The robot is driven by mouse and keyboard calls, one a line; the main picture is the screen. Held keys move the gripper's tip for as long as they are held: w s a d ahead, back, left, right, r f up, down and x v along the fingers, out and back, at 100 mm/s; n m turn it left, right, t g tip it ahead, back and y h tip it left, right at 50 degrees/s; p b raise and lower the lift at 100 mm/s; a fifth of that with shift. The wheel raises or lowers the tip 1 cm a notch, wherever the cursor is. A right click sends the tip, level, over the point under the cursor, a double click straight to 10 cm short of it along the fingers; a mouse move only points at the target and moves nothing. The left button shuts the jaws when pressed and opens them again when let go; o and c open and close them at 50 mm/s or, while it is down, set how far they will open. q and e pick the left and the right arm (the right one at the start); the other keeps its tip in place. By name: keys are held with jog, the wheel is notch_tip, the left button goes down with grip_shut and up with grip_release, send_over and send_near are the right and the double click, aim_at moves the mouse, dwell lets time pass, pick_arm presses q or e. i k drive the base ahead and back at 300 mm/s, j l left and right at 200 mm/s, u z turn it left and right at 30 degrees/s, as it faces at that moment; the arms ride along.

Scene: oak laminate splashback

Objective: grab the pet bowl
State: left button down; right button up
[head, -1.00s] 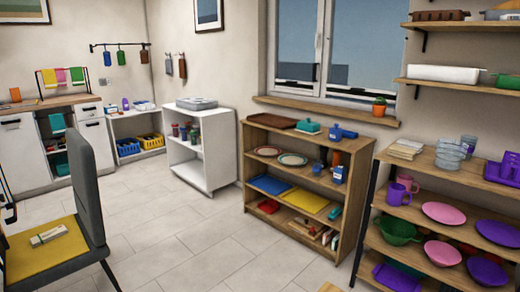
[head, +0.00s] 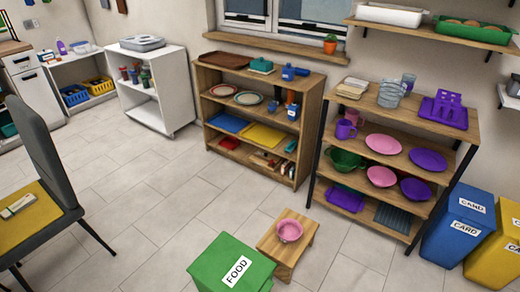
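A small pink bowl (head: 289,231), which looks like the pet bowl, sits upright on a low wooden stool (head: 272,244) on the floor at the lower middle of the head view. Another pink bowl (head: 381,177) and a purple bowl (head: 415,189) stand on a lower level of the wood-and-black shelf unit (head: 434,218) at the right. Neither of my grippers shows in the head view.
A green bin (head: 215,262) labelled FOOD stands just left of the stool. Blue (head: 456,232) and yellow (head: 496,255) bins stand at the right. A grey chair (head: 38,160) with a yellow seat is at the left. The tiled floor between is clear.

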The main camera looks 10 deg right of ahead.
aim_at(288, 231)
jog(key=i+l+u, duration=0.1)
jog(key=l, duration=0.3)
jog(key=i+l, duration=0.2)
jog(key=l, duration=0.2)
jog(key=i+l+u, duration=0.15)
jog(key=l, duration=0.25)
